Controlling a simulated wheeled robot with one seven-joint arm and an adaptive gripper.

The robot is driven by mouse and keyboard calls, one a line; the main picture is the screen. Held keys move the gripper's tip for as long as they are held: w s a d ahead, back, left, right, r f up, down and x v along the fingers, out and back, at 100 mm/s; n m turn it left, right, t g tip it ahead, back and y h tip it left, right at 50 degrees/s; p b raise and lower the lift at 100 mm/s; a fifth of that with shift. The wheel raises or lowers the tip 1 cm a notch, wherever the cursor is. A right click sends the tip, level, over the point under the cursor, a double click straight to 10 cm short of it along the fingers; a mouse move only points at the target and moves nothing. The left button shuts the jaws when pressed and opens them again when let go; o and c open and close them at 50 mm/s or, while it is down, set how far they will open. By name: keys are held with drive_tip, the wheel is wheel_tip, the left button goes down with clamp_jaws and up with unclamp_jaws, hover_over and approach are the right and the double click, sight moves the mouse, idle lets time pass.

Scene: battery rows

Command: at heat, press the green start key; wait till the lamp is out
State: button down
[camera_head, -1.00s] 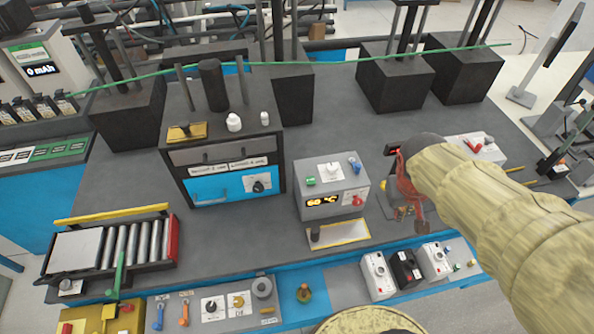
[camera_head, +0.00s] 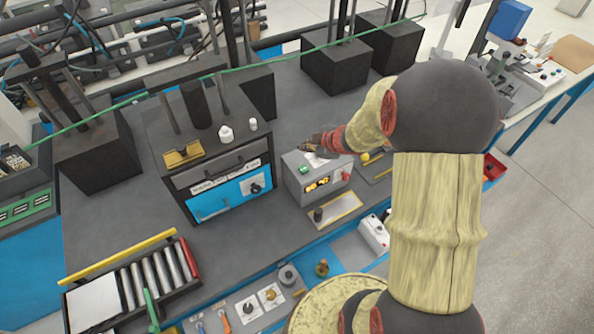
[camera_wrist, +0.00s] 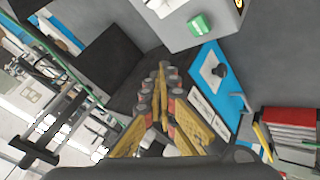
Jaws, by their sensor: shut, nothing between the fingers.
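A grey box (camera_head: 293,185) with an amber display (camera_head: 317,184) stands mid-bench; the digits are hard to read now. My gripper (camera_head: 304,145) is above the box's back edge, close behind the green key. In the wrist view its fingers (camera_wrist: 162,68) are shut with nothing between them, and the key is apart from the tips. My wrist hides part of the box's top. I cannot tell which part is the lamp, or whether it is lit.
A dark cabinet with a blue front panel (camera_head: 212,206) stands left of the box, carrying white pots (camera_head: 226,133). Black blocks (camera_head: 338,66) stand behind. A roller rack (camera_head: 150,276) is at front left. A yellow-edged plate (camera_head: 345,207) lies before the box.

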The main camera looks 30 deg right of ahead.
drive_tip(key=shift+w+a+r+y, duration=0.1)
drive_tip(key=shift+a+r+y, duration=0.2)
drive_tip(key=shift+a, duration=0.2)
drive_tip(key=shift+f, duration=0.1)
drive_tip(key=b, duration=0.8)
hover_over(303, 170)
wheel_tip(303, 170, down, 7)
drive_tip(key=shift+a+f, duration=0.1)
drive_tip(key=shift+f+b, duration=0.45)
drive_tip(key=shift+f, duration=0.3)
drive_tip(key=shift+f, duration=0.15)
drive_tip(key=shift+f, duration=0.25)
